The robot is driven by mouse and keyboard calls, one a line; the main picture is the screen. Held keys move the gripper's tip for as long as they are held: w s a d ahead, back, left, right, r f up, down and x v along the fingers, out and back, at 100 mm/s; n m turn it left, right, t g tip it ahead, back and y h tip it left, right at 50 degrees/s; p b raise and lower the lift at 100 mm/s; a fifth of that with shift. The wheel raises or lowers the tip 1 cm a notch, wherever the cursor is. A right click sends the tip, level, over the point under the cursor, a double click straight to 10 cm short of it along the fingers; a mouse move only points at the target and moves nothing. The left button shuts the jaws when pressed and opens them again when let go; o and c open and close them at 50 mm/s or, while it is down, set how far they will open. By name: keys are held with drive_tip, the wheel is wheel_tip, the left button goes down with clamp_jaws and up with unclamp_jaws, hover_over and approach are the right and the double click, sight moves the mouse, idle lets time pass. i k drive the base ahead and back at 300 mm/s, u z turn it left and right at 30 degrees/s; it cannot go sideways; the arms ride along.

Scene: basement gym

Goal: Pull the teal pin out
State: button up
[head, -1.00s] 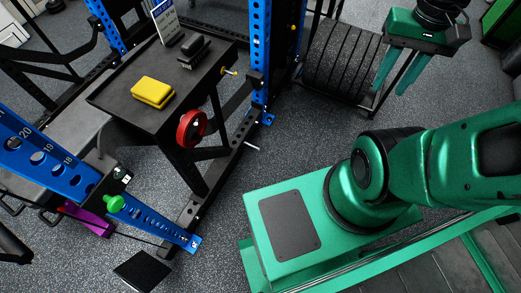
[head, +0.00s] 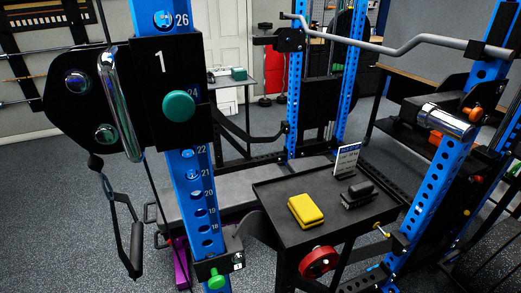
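A round teal knob (head: 178,106), which looks like the head of the teal pin, sits on the front of a black carriage (head: 160,60) marked 1. The carriage is on a blue numbered upright (head: 204,200) left of centre in the head view. The knob is against the carriage face, and any shaft behind it is hidden. A chrome handle (head: 120,105) stands just left of it. A brighter green knob (head: 215,279) is lower on the same upright, at the bottom edge. My gripper is not in view.
A black tray table (head: 276,208) holds yellow blocks (head: 306,210), black blocks (head: 358,195) and a small sign (head: 346,159). A red disc (head: 318,262) is below its front edge. A black strap handle (head: 136,245) hangs left of the upright. Open floor (head: 60,210) lies at left.

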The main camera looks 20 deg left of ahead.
sight(178, 106)
drive_tip(key=u, duration=1.15)
drive_tip(key=k, duration=1)
drive_tip(key=u, duration=0.3)
